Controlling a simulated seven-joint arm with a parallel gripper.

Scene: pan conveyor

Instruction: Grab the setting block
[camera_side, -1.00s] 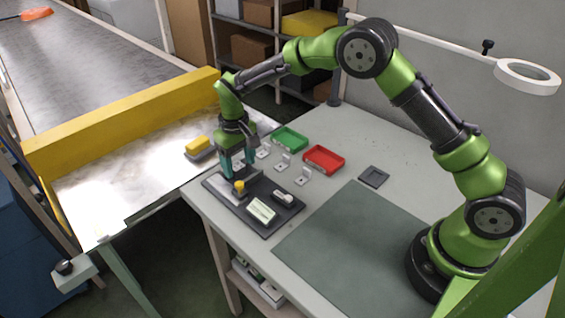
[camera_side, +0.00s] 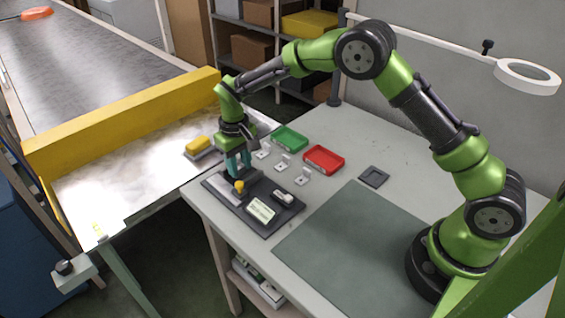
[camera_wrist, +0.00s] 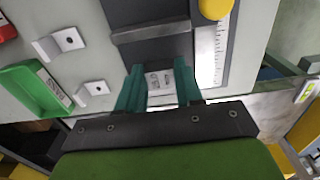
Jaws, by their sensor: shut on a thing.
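My gripper (camera_side: 238,170) is low over the back left end of the dark gauge board (camera_side: 270,222). In the wrist view its two teal fingers (camera_wrist: 158,84) are shut on a small grey block with a pale printed label (camera_wrist: 160,79), which I take to be the setting block. In the side view the fingers hide most of this block. I cannot tell whether it still touches the board. A yellow knob (camera_side: 239,186) and a pale ruler strip (camera_wrist: 211,52) are beside the gripper on the board.
Small metal brackets (camera_side: 282,167) stand behind the board, with a green tray (camera_side: 290,139) and a red tray (camera_side: 324,159) beyond. A yellow-topped block (camera_side: 198,145) lies on the shiny surface at left. The green-grey mat (camera_side: 350,245) is clear.

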